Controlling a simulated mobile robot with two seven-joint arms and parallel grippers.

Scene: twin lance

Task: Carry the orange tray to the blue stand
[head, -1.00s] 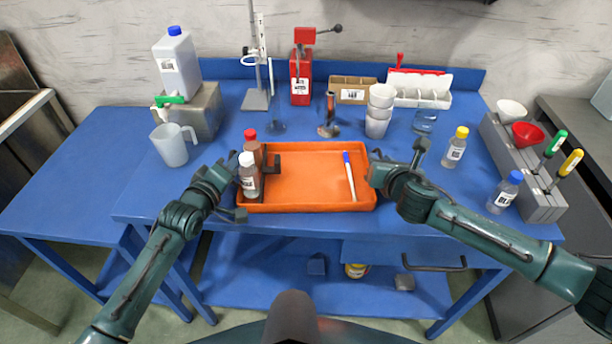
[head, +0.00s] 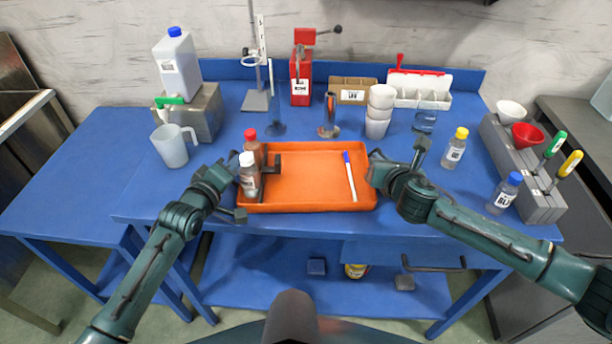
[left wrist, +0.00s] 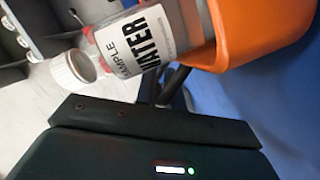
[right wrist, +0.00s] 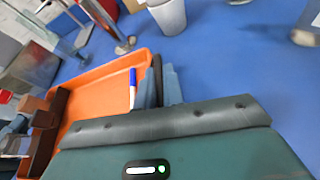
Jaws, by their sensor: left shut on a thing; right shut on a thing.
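The orange tray (head: 310,165) lies level at the front of the blue table in the head view. On its left side stand a white-capped bottle (head: 248,180) and a red-capped bottle (head: 252,145) beside a dark rack (head: 272,172). A blue-capped white marker (head: 350,178) lies on its right. My left gripper (head: 234,190) is shut on the tray's left edge. The left wrist view shows the water bottle and tray wall (left wrist: 262,35) close by. My right gripper (head: 376,170) is shut on the right edge. The lower blue stand (head: 75,170) adjoins the table at the left, its top bare.
A beaker (head: 172,146), jug (head: 177,65), retort stand (head: 258,95), red device (head: 301,75) and cups (head: 379,112) stand behind the tray. A yellow-capped bottle (head: 455,148), blue-capped bottle (head: 504,193) and grey rack (head: 525,175) stand at right.

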